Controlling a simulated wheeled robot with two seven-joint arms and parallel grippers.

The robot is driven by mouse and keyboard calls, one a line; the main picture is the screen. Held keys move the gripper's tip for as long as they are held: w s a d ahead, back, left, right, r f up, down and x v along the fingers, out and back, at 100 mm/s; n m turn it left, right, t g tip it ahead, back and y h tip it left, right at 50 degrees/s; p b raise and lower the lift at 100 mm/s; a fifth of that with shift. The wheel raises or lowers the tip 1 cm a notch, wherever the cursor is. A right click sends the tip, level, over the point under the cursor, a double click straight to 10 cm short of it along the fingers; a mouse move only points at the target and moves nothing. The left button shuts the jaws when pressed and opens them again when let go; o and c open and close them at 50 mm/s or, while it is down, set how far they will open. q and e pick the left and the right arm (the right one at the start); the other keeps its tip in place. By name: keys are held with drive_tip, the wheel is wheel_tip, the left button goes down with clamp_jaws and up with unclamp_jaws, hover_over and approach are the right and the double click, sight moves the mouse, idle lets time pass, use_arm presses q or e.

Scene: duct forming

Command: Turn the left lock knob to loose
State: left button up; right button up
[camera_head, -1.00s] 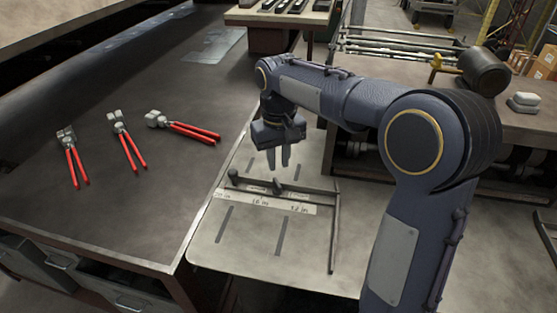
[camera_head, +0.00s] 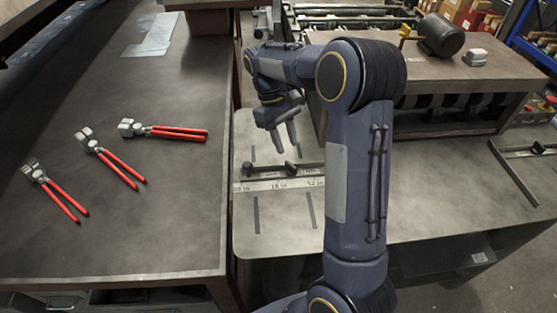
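The left lock knob (camera_head: 247,168) is a small dark knob at the left end of a dark fence bar (camera_head: 267,171), just behind a pale ruler strip (camera_head: 262,185). A second dark knob (camera_head: 290,167) sits further right on the bar. The knob's loose or tight setting cannot be read. My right gripper (camera_head: 285,139) hangs above and behind the bar, fingers pointing down with a gap between them. It is empty and appears apart from both knobs, nearer the second in the picture. My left gripper is out of view.
The grey slotted plate (camera_head: 275,225) under the bar adjoins a dark bench (camera_head: 150,225) with several red-handled tools (camera_head: 120,168). A machine table with a motor (camera_head: 440,35) stands behind right. Another bar (camera_head: 512,172) lies on the right worktop. My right arm hides part of the plate.

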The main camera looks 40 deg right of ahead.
sight(294, 167)
drive_tip(key=x, duration=0.8)
drive_tip(key=shift+s+d+r, duration=0.1)
clamp_jaws()
